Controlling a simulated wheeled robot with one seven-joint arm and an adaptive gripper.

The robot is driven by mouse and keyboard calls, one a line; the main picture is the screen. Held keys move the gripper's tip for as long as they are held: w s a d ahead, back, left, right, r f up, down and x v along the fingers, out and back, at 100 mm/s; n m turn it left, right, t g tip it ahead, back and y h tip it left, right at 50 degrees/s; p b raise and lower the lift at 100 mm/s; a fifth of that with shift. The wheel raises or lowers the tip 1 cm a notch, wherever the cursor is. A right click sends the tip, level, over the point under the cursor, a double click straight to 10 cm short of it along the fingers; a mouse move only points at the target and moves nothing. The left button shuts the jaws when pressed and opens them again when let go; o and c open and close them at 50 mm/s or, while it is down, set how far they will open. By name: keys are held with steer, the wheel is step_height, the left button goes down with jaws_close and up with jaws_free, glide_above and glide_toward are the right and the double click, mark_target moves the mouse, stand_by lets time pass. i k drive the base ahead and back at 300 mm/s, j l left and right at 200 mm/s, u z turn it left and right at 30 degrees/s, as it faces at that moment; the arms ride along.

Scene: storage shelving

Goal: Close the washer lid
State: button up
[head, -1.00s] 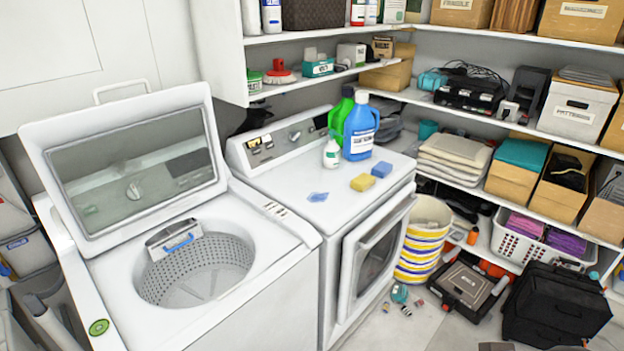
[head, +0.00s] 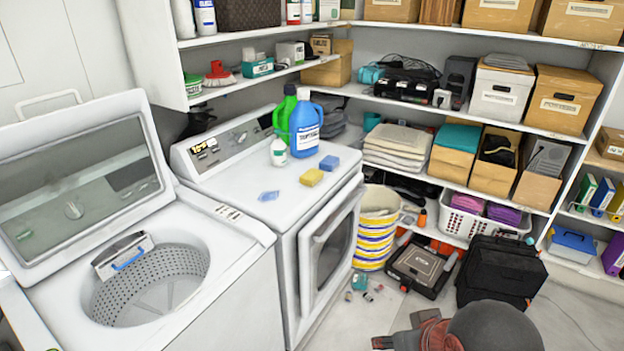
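The washer (head: 215,270) is a white top-loader at the left of the head view. Its lid (head: 75,185) stands open, leaning back, with a grey glass panel facing up and forward. The perforated drum (head: 150,285) is exposed below it, with a blue-marked dispenser at its back rim. I cannot make out fingertips, so the gripper's state cannot be told.
A white dryer (head: 290,200) stands right of the washer, with blue and green bottles (head: 305,125) and sponges on top. A striped basket (head: 375,235), black toolbox (head: 420,265) and black bag (head: 500,270) stand on the floor to the right. Small items litter the floor near the dryer.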

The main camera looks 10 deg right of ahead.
mark_target(25, 138)
steer(key=u, duration=1.35)
